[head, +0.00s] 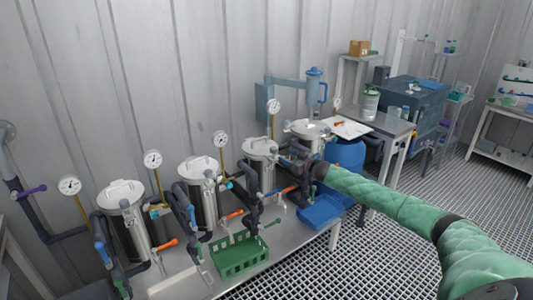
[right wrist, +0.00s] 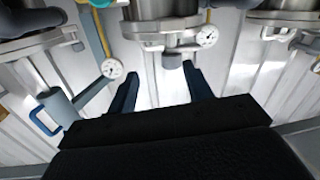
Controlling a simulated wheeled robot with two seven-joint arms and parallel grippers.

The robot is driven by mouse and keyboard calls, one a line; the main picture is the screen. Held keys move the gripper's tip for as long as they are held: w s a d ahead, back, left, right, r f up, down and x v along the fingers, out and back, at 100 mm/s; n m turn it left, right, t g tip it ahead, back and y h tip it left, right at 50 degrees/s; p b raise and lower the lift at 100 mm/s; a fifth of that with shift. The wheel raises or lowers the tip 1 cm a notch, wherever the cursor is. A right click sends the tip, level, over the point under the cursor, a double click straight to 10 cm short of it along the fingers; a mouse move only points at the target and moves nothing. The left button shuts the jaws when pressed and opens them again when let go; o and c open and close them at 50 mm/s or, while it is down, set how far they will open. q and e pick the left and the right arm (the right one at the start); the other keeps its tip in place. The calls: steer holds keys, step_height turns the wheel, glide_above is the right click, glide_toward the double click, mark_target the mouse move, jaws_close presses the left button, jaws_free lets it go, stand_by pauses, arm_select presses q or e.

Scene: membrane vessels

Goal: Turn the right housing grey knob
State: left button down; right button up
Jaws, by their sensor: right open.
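Steel housings stand in a row on the bench in the head view. The rightmost housing (head: 308,129) is partly hidden behind my right gripper (head: 292,160), which is at its front left side. In the right wrist view my right gripper (right wrist: 162,90) is open, its two dark blue fingers apart with nothing between them. A steel housing (right wrist: 165,28) is just beyond the fingertips there. A small grey knob-like part (right wrist: 172,60) shows at that housing's rim, apart from the fingers. I cannot tell for certain that it is the grey knob. My left gripper is not in view.
Pressure gauges and dark pipes with orange and blue handles crowd the housings. A green crate (head: 240,255) and a blue tray (head: 321,212) lie in front. A blue barrel (head: 346,156) stands to the right. The grated floor (head: 400,250) is open.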

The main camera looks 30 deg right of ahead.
mark_target(276, 151)
steer(key=shift+w+a+r+m+y, duration=0.2)
steer(key=shift+a+r+y, duration=0.05)
steer(key=shift+a+y, duration=0.15)
steer(key=shift+w+a+r+m+y, duration=0.2)
steer(key=shift+a+y, duration=0.1)
steer(key=shift+a, duration=0.1)
steer(key=p+x, duration=0.2)
steer(key=x, duration=0.3)
steer(key=shift+w, duration=0.3)
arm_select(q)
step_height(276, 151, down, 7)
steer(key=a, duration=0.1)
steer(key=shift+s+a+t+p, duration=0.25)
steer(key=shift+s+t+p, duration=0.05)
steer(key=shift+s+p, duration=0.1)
arm_select(e)
steer(key=shift+w+a+f, duration=0.15)
steer(key=shift+w, duration=0.45)
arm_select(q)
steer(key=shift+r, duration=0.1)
arm_select(e)
steer(key=c, duration=1)
